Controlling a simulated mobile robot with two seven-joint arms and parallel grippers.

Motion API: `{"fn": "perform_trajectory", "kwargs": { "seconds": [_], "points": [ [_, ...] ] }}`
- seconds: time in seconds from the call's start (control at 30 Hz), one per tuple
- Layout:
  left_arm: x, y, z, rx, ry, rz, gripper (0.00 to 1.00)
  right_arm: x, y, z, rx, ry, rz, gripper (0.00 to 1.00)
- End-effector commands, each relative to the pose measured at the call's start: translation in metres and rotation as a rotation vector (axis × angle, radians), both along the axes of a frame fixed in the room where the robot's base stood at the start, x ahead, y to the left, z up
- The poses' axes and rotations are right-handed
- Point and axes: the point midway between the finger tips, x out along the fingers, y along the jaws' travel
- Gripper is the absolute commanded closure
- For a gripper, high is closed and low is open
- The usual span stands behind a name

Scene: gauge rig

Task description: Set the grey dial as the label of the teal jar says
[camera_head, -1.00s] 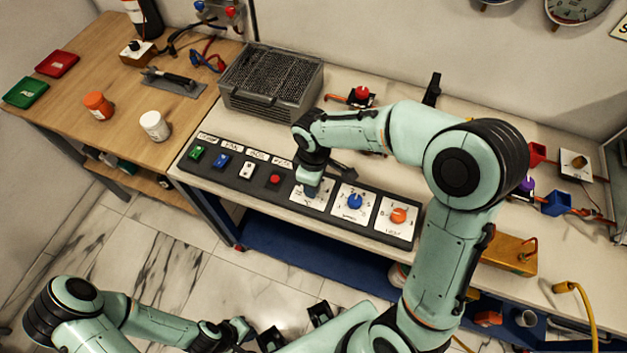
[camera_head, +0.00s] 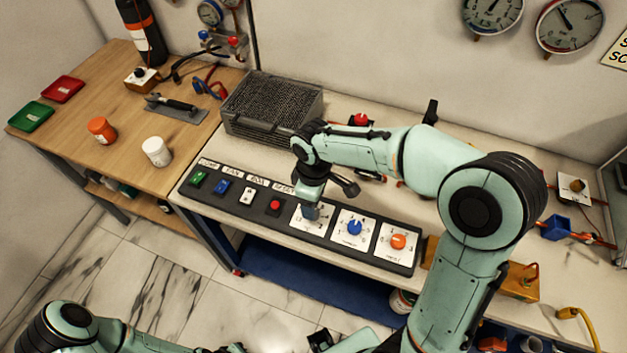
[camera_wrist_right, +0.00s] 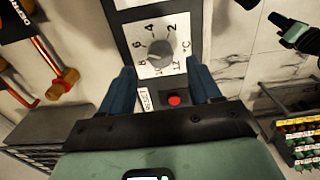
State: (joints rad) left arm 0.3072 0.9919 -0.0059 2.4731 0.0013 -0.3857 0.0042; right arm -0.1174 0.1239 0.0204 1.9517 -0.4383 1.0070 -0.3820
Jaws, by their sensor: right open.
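The grey dial (camera_wrist_right: 160,53) sits on a white scale plate with numbers in the right wrist view; I cannot make out its pointer clearly. In the head view the plate (camera_head: 297,222) is the left one of three, and my right gripper (camera_head: 311,208) is above it, hiding much of the dial. In the wrist view my right gripper (camera_wrist_right: 162,84) is open, its blue fingers apart on either side of the dial, with nothing between them. I see no teal jar. My left arm is at the bottom left of the head view; its gripper is mostly cut off.
A blue dial (camera_head: 354,227) and an orange dial (camera_head: 398,241) are to the right on the panel. A red button (camera_head: 275,204) and other switches are to the left. An orange jar (camera_head: 101,130) and a white jar (camera_head: 156,152) stand on the wooden table.

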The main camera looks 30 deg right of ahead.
Motion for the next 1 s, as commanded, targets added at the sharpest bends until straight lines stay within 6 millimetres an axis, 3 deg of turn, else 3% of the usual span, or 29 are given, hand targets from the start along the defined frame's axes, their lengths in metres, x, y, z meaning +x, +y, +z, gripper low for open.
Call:
{"fn": "perform_trajectory", "kwargs": {
  "seconds": [0.03, 0.2, 0.4, 1.0],
  "points": [
    [0.002, 0.000, 0.003, 0.000, -0.002, 0.000, 1.00, 0.001, 0.000, 0.016, 0.001, -0.007, 0.000, 0.37],
    [0.006, 0.000, 0.009, 0.000, -0.007, 0.000, 1.00, 0.001, 0.000, 0.053, 0.001, -0.007, 0.000, 0.37],
    [0.008, 0.000, 0.013, 0.000, -0.010, 0.000, 1.00, 0.000, 0.000, 0.080, 0.001, -0.003, 0.000, 0.37],
    [0.009, 0.000, 0.014, 0.000, -0.010, 0.000, 1.00, 0.000, 0.000, 0.087, 0.001, -0.001, 0.001, 0.37]
  ]
}}
